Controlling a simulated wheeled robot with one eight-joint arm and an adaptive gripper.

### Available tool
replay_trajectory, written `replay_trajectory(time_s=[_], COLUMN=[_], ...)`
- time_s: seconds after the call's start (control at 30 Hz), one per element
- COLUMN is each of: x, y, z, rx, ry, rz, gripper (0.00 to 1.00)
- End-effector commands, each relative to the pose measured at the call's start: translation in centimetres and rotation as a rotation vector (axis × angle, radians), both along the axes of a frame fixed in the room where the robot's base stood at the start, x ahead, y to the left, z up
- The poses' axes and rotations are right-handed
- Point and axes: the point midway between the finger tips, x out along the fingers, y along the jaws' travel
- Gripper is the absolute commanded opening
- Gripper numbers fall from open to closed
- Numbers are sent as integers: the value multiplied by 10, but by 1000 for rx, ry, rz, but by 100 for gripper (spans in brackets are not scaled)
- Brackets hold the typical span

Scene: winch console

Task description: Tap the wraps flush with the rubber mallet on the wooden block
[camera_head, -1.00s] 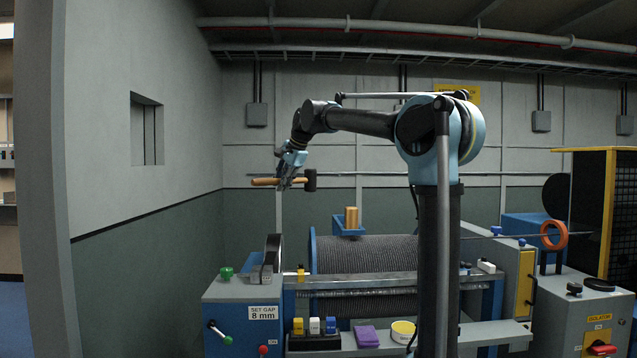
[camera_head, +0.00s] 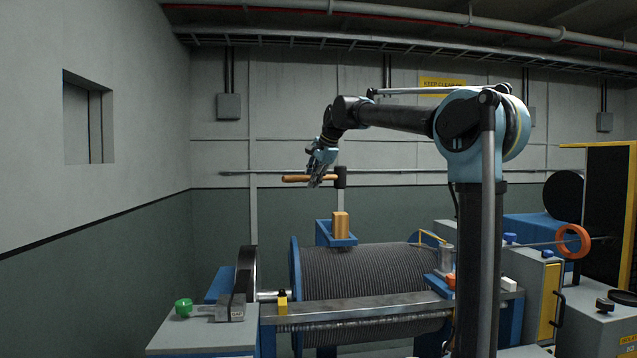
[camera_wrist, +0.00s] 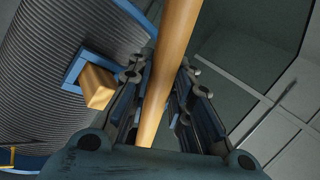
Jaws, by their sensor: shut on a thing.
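My gripper (camera_head: 318,177) is shut on the wooden handle of the rubber mallet (camera_head: 296,179), high above the winch drum. The mallet's dark head (camera_head: 340,177) points to the right, and its handle end sticks out to the left. In the wrist view the handle (camera_wrist: 169,70) runs between my fingers; the head is out of that view. The wooden block (camera_head: 341,225) stands upright in a blue bracket at the drum's back, below the mallet and apart from it. It also shows in the wrist view (camera_wrist: 98,87). The wraps (camera_head: 365,273) of grey rope cover the drum.
A steel rail (camera_head: 350,306) crosses in front of the drum. A grey console with a green knob (camera_head: 184,307) stands at the lower left. An orange ring (camera_head: 573,241) is at the right. The air around the mallet is open.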

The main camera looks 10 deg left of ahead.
Motion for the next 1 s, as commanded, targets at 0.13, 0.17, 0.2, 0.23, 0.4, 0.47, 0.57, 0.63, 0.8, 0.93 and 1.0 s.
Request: replay_trajectory(time_s=[0.13,0.17,0.2,0.23,0.4,0.47,0.57,0.63,0.8,0.93,1.0], x=[0,0,0,0,0,0,0,1,0,0,0], y=[0,0,0,0,-1,0,0,0,-1,-1,-1], z=[0,0,0,0,-1,-3,-9,-15,-32,-42,-45], rx=[0,-1,-1,-1,-1,-1,-1,-1,0,0,0], ry=[0,-1,-1,-1,-1,-1,-1,-1,0,0,0], rz=[0,-1,-1,-1,-1,-1,-1,-1,-1,-1,-1], gripper=[0,0,0,0,0,0,0,0,0,0,0])
